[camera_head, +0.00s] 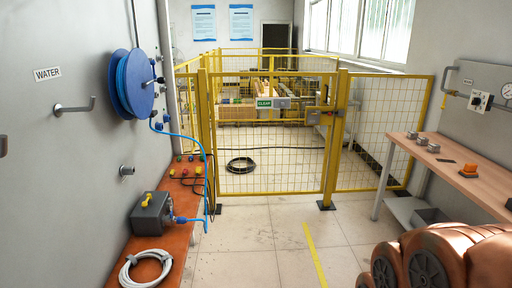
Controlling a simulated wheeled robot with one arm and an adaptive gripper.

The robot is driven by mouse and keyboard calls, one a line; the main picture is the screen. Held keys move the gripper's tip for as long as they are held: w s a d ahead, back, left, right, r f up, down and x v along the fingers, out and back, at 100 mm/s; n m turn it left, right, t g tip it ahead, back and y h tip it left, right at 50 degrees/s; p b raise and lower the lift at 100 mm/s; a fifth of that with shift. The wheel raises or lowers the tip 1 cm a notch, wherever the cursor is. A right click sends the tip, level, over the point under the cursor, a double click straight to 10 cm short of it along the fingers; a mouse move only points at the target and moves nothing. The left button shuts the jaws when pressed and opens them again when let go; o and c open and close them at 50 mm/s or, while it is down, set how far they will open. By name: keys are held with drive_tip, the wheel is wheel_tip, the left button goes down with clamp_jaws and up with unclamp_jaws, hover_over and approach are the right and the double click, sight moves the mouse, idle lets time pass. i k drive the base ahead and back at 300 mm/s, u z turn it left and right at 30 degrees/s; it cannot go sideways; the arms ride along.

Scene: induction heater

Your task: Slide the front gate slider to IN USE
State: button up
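The front gate (268,135) is a yellow-framed mesh gate across the aisle, and it looks closed. A small sign plate with a slider (279,103) is fixed on its upper part. Its left part shows a green label reading CLEAR (264,104). The right part is a plain grey plate, and no IN USE text can be read. A latch box (314,118) sits to the right, by the gate post. My gripper is not in view; the copper-coloured rounded links at the lower right appear to be my arm, well apart from the gate.
A left bench (182,203) holds a grey box (150,215) and a coiled pale cable (146,268). A blue hose reel (132,83) hangs above, its hose dangling beside the bench. A right bench (455,168) carries small parts. The floor (255,230) before the gate is clear.

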sight(277, 103)
drive_tip(key=u, duration=0.05)
drive_tip(key=i, duration=1.75)
drive_tip(key=u, duration=0.4)
drive_tip(key=i, duration=2.1)
drive_tip(key=u, duration=0.2)
